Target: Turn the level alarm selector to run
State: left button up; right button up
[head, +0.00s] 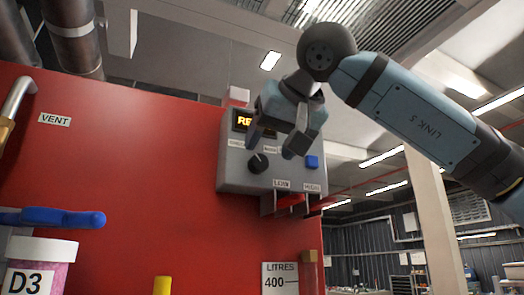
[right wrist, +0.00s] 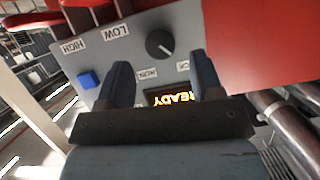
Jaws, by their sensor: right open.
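The selector is a round black knob (head: 258,163) on the grey control box (head: 230,172), under an amber display (head: 242,121) partly hidden by my right gripper. It also shows in the right wrist view (right wrist: 160,44), where the box is upside down and the display reads READY. A pale mark on the knob seems to point towards the head view's upper-left label (head: 237,143). The other label (head: 270,149) is at its upper right; both are too small to read surely. My right gripper (head: 275,142) is open in front of the box, its fingers (right wrist: 162,80) apart from the knob.
A blue button (head: 312,162) and LOW and HIGH labels (head: 282,184) are on the box. The box is on a red wall (head: 150,170). A blue lever (head: 50,217) and a D3 jar (head: 40,265) are at the left.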

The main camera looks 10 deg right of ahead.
aim_at(262, 159)
jog(key=x, duration=0.3)
jog(key=shift+w+a+p, duration=0.1)
jog(key=shift+w+p, duration=0.15)
jog(key=shift+p, duration=0.05)
jog(key=shift+w+f, duration=0.2)
jog(key=c, duration=0.9)
